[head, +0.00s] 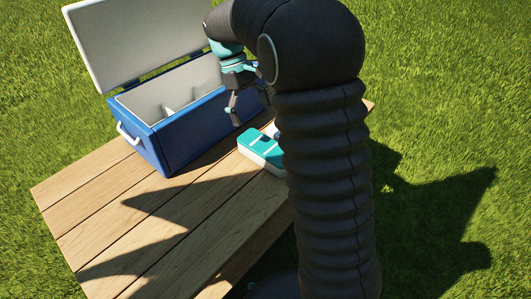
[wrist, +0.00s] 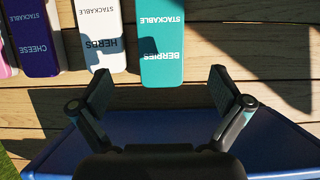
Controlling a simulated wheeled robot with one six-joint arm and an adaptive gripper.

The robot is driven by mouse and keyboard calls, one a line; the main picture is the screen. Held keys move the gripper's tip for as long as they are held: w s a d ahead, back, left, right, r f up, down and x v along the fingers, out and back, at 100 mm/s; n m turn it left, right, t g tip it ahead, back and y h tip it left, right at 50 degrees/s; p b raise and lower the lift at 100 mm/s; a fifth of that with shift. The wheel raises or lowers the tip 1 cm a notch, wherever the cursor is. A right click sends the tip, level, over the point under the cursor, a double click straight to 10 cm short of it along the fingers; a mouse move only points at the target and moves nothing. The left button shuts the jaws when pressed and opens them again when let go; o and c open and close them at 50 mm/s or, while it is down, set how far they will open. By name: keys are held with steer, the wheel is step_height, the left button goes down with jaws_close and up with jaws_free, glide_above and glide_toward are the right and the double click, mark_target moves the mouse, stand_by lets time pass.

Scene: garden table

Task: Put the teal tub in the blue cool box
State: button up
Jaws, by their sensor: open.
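The teal tub (wrist: 162,40) lies on the wooden table in the wrist view, its top marked "STACKABLE" and "BERRIES". In the head view a teal surface (head: 258,142) with a white side shows beside the box, partly hidden by my arm. The blue cool box (head: 190,125) stands on the table with its lid open. Its blue edge also fills the bottom of the wrist view (wrist: 270,145). My gripper (wrist: 160,88) is open and empty, with the teal tub beyond its fingertips. In the head view my gripper (head: 245,105) is by the box's right end.
A white tub (wrist: 101,35) marked "HERBS" lies left of the teal tub, then a purple tub (wrist: 33,40) marked "CHEESE" and a pink one (wrist: 5,60) at the edge. The open lid (head: 130,40) stands up behind the box. White dividers (head: 170,103) show inside. The table's near left part is clear.

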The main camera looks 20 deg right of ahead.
mark_target(265, 145)
steer(key=b+x, duration=0.1)
steer(key=x, duration=0.5)
steer(key=shift+s+f, duration=0.1)
steer(key=shift+f, duration=0.1)
steer(key=b+x, duration=0.1)
steer(key=x, duration=0.4)
steer(key=shift+s+d+r, duration=0.1)
steer(key=shift+s, duration=0.05)
steer(key=c, duration=1.5)
steer(key=shift+c, duration=0.7)
steer(key=shift+r, duration=0.15)
